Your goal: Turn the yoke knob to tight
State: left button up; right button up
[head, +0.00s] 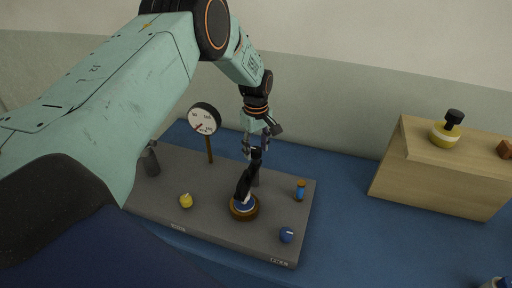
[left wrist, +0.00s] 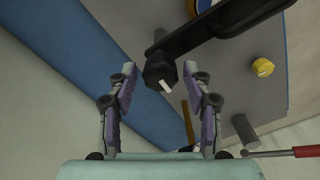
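The black yoke (head: 245,184) stands above a round brown base with a blue and white middle (head: 244,207) on the grey board. The dark yoke knob (head: 256,154) is at its upper end. In the left wrist view the knob (left wrist: 158,72) has a pale mark on its face, and the black yoke arm (left wrist: 220,28) runs from it to the upper right. My left gripper (head: 259,146) is just above the knob. In the left wrist view its fingers (left wrist: 164,88) are open on either side of the knob, with visible gaps. My right gripper is not in view.
A round gauge (head: 204,119) stands on a post behind the yoke. The grey board (head: 160,210) also carries a yellow knob (head: 186,201), a blue knob (head: 287,235), an orange-and-blue piece (head: 300,190) and a grey cylinder (head: 151,162). A wooden box (head: 430,185) stands at the right.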

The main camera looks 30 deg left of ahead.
aim_at(256, 150)
pick_arm(q)
jog(key=shift+o, duration=0.3)
notch_tip(256, 150, up, 12)
dwell(0.5)
jog(key=shift+s+f, duration=0.1)
jog(key=shift+s, duration=0.05)
dwell(0.4)
